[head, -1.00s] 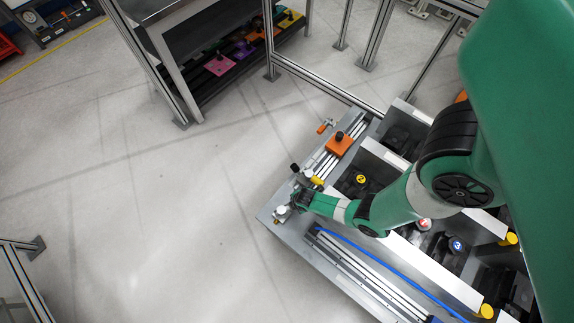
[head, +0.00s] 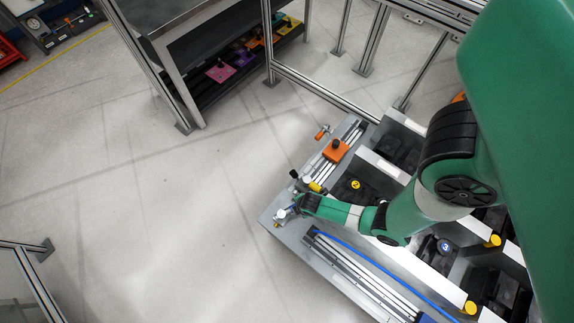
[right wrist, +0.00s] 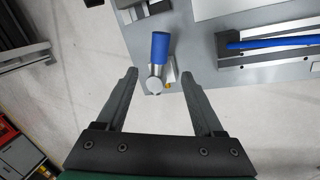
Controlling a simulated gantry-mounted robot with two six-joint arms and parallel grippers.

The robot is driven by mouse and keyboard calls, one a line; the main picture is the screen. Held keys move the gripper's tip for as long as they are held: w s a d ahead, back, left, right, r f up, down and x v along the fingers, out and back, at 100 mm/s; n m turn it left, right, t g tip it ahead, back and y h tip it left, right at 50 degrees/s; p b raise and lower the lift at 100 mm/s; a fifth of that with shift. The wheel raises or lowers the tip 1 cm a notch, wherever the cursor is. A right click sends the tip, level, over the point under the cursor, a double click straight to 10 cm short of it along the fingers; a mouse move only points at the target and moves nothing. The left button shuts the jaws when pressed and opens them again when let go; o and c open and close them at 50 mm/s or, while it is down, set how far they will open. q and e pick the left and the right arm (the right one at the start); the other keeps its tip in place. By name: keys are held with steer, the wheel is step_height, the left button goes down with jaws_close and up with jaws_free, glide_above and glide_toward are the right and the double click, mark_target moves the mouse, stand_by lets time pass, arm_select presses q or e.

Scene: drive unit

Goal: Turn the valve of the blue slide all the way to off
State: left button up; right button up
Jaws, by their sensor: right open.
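The valve with the blue handle (right wrist: 160,47) shows in the right wrist view at the near edge of the grey plate. Its handle points away from my gripper, up the picture, and its round metal end (right wrist: 153,86) faces me. My right gripper (right wrist: 158,73) is open, one finger on each side of the valve, with gaps on both sides. In the head view the right gripper (head: 294,208) is at the plate's left corner, over the valve, and partly hides it. The blue slide's rail (head: 365,279) runs beside a blue hose (head: 382,262). My left gripper is not in view.
An orange block (head: 335,150) sits on another rail, with an orange-handled valve (head: 322,132) at its end. A yellow piece (head: 315,187) and a black knob are close to my right gripper. Floor left of the plate is clear.

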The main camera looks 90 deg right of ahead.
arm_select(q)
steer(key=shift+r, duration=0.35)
arm_select(e)
steer(key=shift+s+a+r, duration=0.15)
steer(key=shift+r, duration=0.5)
